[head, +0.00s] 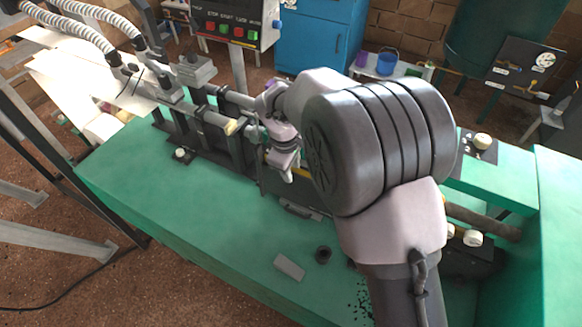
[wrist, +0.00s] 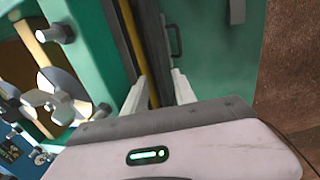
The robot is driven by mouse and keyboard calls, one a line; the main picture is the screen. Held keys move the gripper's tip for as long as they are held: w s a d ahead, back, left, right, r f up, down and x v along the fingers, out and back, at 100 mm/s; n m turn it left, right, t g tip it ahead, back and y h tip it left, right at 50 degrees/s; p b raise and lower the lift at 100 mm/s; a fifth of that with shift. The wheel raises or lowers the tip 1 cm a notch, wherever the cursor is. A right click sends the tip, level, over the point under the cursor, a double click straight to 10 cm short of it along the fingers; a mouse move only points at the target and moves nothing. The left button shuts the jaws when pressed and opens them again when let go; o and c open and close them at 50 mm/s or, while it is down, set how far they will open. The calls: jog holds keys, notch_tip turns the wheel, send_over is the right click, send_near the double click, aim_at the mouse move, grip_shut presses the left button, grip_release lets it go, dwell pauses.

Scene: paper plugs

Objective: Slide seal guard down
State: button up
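A dark upright panel with a yellow strip (wrist: 146,62), which looks like the seal guard, runs away from my gripper in the wrist view. I cannot tell for certain that it is the guard, or how far up it sits. My gripper (wrist: 160,90) has its two pale fingers apart, with the end of the panel and strip showing between them. I cannot tell whether either finger touches it. In the head view my gripper (head: 287,172) is at the machine's middle, beside the dark frame. My own arm hides much of the machine behind it there.
A green machine bed (head: 190,225) spreads in front, mostly clear. A dark handle (head: 301,211), a grey block (head: 289,267) and a small dark ring (head: 323,254) are on it. Metal shafts (head: 215,117) lie left of my gripper. A button panel (head: 235,22) stands behind.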

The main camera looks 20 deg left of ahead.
jog(key=s+r+p, duration=0.3)
jog(key=r+p, duration=0.1)
jog(key=r, duration=1.3)
jog(key=shift+s+p, duration=0.2)
jog(key=shift+p, duration=0.1)
jog(key=s+d+r+m+y+b, duration=0.1)
jog(key=s+d+m+b, duration=0.2)
jog(key=d, duration=0.5)
jog(key=s+d+m+t+b, duration=0.1)
jog(key=d+m+b, duration=0.2)
jog(key=d+m, duration=0.35)
jog(key=s+d+r+m+y+b, duration=0.1)
jog(key=s+d+m+b, duration=0.15)
jog(key=d, duration=0.75)
jog(key=s+d+f+m+t+b, duration=0.2)
jog(key=s+d+f+m+b, duration=0.2)
jog(key=s+d+f+m, duration=0.2)
jog(key=s+d+m, duration=0.2)
jog(key=s+m, duration=0.1)
jog(key=m, duration=0.1)
jog(key=shift+s+t, duration=0.3)
